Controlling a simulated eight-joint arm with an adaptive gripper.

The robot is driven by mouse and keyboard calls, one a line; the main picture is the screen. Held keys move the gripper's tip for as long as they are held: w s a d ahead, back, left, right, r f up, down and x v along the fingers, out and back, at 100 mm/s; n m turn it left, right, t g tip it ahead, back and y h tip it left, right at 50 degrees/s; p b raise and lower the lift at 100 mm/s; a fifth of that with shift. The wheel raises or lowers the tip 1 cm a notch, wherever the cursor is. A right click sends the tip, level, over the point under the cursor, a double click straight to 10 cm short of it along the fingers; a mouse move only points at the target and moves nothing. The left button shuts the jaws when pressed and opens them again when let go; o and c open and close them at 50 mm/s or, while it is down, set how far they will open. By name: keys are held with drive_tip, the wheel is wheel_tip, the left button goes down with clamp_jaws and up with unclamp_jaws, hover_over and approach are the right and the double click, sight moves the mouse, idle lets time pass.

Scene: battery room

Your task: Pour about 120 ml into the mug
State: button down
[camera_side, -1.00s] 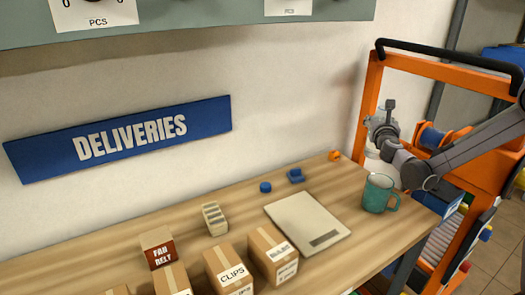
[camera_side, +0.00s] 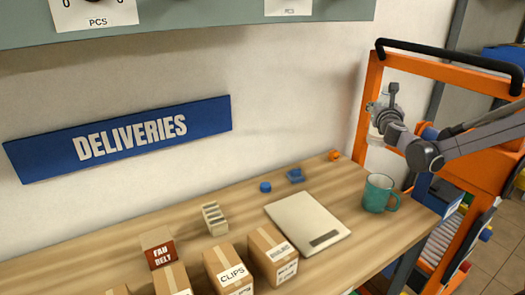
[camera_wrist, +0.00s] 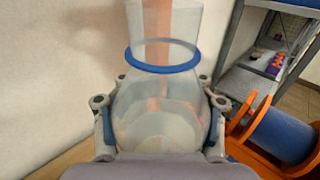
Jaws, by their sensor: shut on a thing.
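The teal mug (camera_side: 379,194) stands upright on the wooden table near its right end, handle to the right. My gripper (camera_side: 384,120) is above and slightly behind the mug in the side view. In the wrist view, my gripper (camera_wrist: 160,125) is shut on a clear glass flask (camera_wrist: 160,95) with a blue ring (camera_wrist: 162,66) round its neck. The fingers hold its round body from both sides. In the side view the flask is small, pale and partly hidden by my gripper. Whether it holds liquid, and how much, I cannot tell. The mug's inside is not clearly visible.
A flat pale scale-like plate (camera_side: 306,223) lies left of the mug. Small blue parts (camera_side: 296,175) and an orange part (camera_side: 334,156) lie behind it. Cardboard boxes (camera_side: 272,252) stand at the front. An orange frame (camera_side: 367,95) rises beyond the table's right end.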

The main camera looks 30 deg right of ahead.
drive_tip(key=s+a+m+g+h, duration=0.3)
drive_tip(key=s+a+m+g, duration=0.25)
drive_tip(key=a, duration=0.25)
drive_tip(key=s+a+m+g+h, duration=0.2)
drive_tip(key=s+a+m+g, duration=0.2)
drive_tip(key=s+a+g, duration=0.4)
wheel_tip(320, 180, down, 13)
drive_tip(key=w+t, duration=0.1)
drive_tip(key=w, duration=0.1)
drive_tip(key=shift+w+a+r, duration=0.2)
drive_tip(key=shift+w+a, duration=0.1)
drive_tip(key=shift+d+y, duration=0.1)
drive_tip(key=shift+y, duration=0.3)
